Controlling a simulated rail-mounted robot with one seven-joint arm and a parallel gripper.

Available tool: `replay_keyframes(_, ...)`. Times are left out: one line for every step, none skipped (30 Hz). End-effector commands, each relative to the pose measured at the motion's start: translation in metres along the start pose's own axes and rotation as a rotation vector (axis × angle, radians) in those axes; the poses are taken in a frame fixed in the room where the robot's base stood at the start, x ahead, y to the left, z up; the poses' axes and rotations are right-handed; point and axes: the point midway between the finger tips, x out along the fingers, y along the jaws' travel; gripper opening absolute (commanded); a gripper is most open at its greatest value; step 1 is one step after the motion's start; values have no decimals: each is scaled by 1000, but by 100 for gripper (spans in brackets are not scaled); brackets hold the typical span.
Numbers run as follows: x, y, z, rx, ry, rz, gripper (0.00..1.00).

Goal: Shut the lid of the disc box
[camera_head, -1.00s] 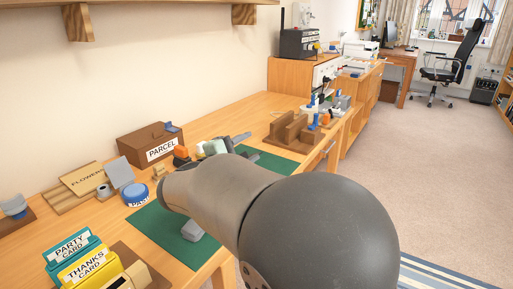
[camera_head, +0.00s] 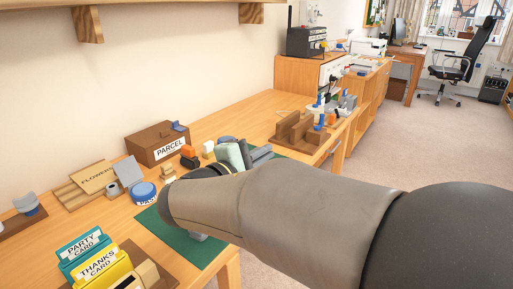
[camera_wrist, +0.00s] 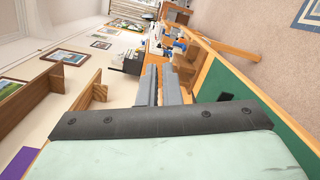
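I cannot surely pick out the disc box. A raised grey panel (camera_head: 130,171) stands tilted beside a small round grey piece (camera_head: 113,189) on the left part of the bench; I cannot tell if it is the lid. My gripper (camera_head: 262,153) is over the green mat, pointing away along the bench. In the wrist view its two grey fingers (camera_wrist: 160,85) lie close together with only a thin gap and nothing seen between them. My arm hides much of the mat and whatever lies behind it.
A brown PARCEL box (camera_head: 158,147) stands by the wall. A round blue tin (camera_head: 145,193) is at the edge of the green mat (camera_head: 207,254). Card boxes (camera_head: 99,265) stand at the front left. A brown stepped holder (camera_head: 298,131) is beyond my gripper.

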Motion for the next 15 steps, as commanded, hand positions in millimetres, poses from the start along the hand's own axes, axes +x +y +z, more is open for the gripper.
replay_keyframes(4,17,-3,47,-21,-32,0)
replay_keyframes(6,24,-6,90,-39,-59,0)
replay_keyframes(10,34,-11,159,-70,-101,0)
replay_keyframes(13,43,-16,221,-97,-136,0)
replay_keyframes(16,51,-22,289,-127,-172,0)
replay_keyframes(19,61,-32,388,-173,-220,0)
replay_keyframes(20,68,-40,464,-208,-254,0)
replay_keyframes(22,74,-48,542,-245,-285,0)
replay_keyframes(23,80,-60,645,-292,-324,0)
replay_keyframes(23,85,-70,722,-328,-351,0)
replay_keyframes(22,89,-79,797,-362,-376,0)
replay_keyframes(22,94,-92,891,-406,-404,0)
replay_keyframes(20,96,-102,958,-437,-424,0)
replay_keyframes(19,98,-111,1019,-464,-441,0)
replay_keyframes(17,100,-123,1093,-499,-461,0)
